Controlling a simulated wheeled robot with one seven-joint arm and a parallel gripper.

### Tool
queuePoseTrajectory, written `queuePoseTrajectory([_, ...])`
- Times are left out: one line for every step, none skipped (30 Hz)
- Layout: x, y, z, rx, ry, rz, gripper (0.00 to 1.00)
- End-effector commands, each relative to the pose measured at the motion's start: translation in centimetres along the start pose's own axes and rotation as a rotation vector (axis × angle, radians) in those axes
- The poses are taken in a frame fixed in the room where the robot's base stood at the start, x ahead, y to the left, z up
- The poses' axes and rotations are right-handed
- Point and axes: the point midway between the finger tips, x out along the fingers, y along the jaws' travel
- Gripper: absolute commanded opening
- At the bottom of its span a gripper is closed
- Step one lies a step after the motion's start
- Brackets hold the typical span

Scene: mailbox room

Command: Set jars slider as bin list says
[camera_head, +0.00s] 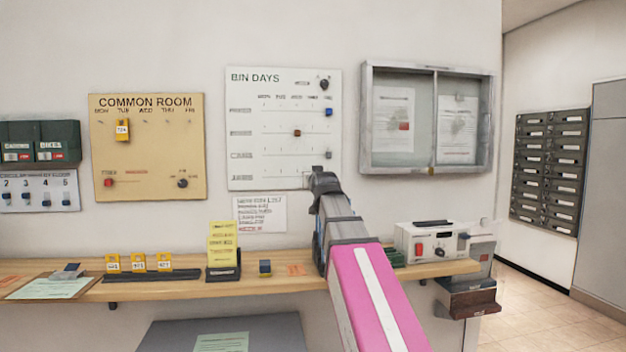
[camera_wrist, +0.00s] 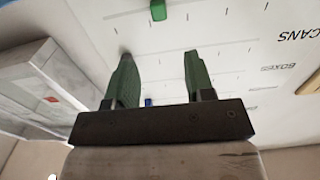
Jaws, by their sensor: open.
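The white BIN DAYS board (camera_head: 250,90) hangs on the wall with several slider rows. A green slider (camera_wrist: 158,10) sits at the top edge, beyond the CANS row, apart from the fingers. Its row label is out of view.
A white printed sheet (camera_head: 259,214) hangs below the board, too blurred to read. A framed notice case (camera_head: 366,120) juts out at the right. A wooden shelf (camera_head: 190,288) below carries a yellow note stand (camera_head: 222,245) and a white box (camera_head: 405,240).

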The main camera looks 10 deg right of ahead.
Motion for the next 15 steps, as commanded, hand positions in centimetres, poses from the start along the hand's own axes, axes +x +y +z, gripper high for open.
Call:
queuePoseTrajectory([0.3, 0.0, -0.3, 0.000, -0.014, 0.000, 0.49])
queuePoseTrajectory([0.4, 0.0, -0.5, 0.000, -0.030, 0.000, 0.49])
queuePoseTrajectory([0.7, 0.0, -0.8, 0.000, -0.056, 0.000, 0.49])
queuePoseTrajectory([0.8, 0.0, -1.0, 0.000, -0.079, 0.000, 0.49])
queuePoseTrajectory([1.0, 0.0, -1.4, 0.000, -0.104, 0.000, 0.49])
queuePoseTrajectory([1.2, 0.0, -1.7, 0.000, -0.141, 0.000, 0.49])
queuePoseTrajectory([1.3, 0.0, -2.0, 0.000, -0.171, 0.000, 0.49])
queuePoseTrajectory([1.3, 0.0, -2.3, 0.000, -0.199, 0.000, 0.49])
queuePoseTrajectory([1.3, 0.0, -2.7, 0.000, -0.236, 0.000, 0.49])
queuePoseTrajectory([1.3, 0.0, -2.9, 0.000, -0.263, 0.000, 0.49])
queuePoseTrajectory([1.3, 0.0, -3.1, 0.000, -0.288, 0.000, 0.49])
queuePoseTrajectory([1.2, 0.0, -3.4, 0.000, -0.317, 0.000, 0.49])
queuePoseTrajectory([1.1, 0.0, -3.5, 0.000, -0.335, 0.000, 0.49])
queuePoseTrajectory([1.1, 0.0, -3.6, 0.000, -0.350, 0.000, 0.49])
queuePoseTrajectory([1.0, 0.0, -3.7, 0.000, -0.367, 0.000, 0.49])
